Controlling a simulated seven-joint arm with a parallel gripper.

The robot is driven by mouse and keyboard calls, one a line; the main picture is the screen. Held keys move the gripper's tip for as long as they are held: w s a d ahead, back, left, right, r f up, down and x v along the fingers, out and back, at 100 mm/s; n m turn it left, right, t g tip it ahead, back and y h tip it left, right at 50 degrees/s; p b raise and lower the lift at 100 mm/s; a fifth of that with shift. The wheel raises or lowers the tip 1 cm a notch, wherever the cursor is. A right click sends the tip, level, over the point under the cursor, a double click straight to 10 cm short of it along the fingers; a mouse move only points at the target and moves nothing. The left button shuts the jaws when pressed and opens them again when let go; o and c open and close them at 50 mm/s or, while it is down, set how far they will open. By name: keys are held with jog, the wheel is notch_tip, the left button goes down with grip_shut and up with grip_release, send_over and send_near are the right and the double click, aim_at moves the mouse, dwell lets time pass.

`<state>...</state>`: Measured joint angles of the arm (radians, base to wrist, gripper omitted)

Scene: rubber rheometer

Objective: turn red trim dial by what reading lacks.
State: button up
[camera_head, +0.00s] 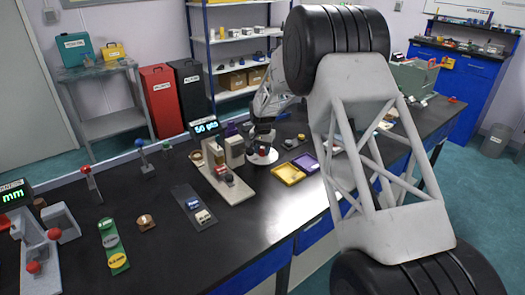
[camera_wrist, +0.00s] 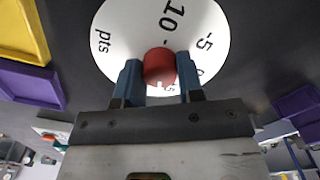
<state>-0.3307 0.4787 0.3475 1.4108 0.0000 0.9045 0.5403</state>
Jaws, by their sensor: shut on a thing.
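The red trim dial (camera_wrist: 160,66) is a round red knob at the centre of a white scale plate (camera_wrist: 125,35) in the wrist view. The plate is marked "pts", "10" and "-5"; other marks are partly hidden by my gripper. My gripper (camera_wrist: 160,78) is shut on the red knob, with one blue-grey finger on each side. In the head view the white plate (camera_head: 262,158) lies on the black bench under my gripper, and the knob is hard to make out. A dark display (camera_head: 205,126) left of it shows what looks like "50 pts"; any decimal point is unclear.
A beige-based device (camera_head: 237,190) stands left of the dial. A yellow tray (camera_head: 288,174) and a purple tray (camera_head: 305,163) lie just right. A dark panel with two buttons (camera_head: 187,213), levers and another display (camera_head: 15,194) are further left.

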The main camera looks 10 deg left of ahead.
aim_at(263, 150)
dwell(0.3)
jog(key=o, duration=0.9)
jog(key=shift+r, duration=0.1)
jog(key=shift+r, duration=3.85)
